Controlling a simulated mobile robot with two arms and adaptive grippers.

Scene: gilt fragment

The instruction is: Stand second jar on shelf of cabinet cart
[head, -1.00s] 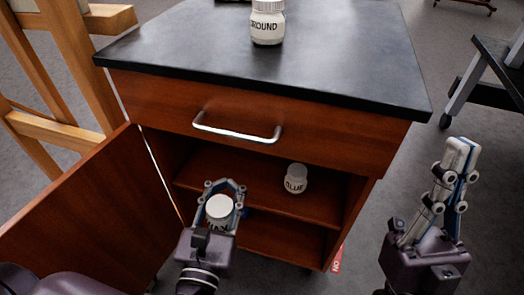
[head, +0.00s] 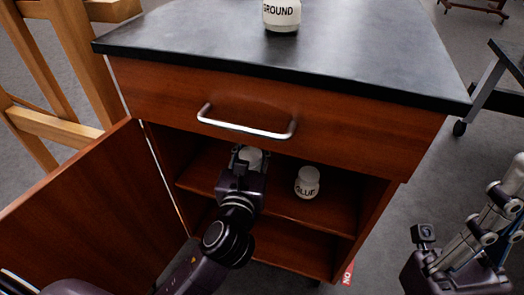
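The cabinet cart (head: 270,98) stands in front of me with its door (head: 85,215) open to the left. A jar labelled GLUE (head: 307,183) stands upright on the shelf (head: 290,208) inside. My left gripper (head: 247,160) reaches into the opening at shelf level, left of the GLUE jar. A white-lidded jar (head: 252,156) shows just past the gripper's palm, between its fingers. The gripper hides most of this jar, so I cannot see whether its base touches the shelf. My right gripper (head: 518,180) is at the right edge, outside the cart, partly cut off.
A jar labelled GROUND (head: 282,14) stands on the dark cart top (head: 340,50). The drawer handle (head: 246,123) sticks out just above my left gripper. A wooden easel (head: 70,70) stands at left. The shelf right of the GLUE jar looks free.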

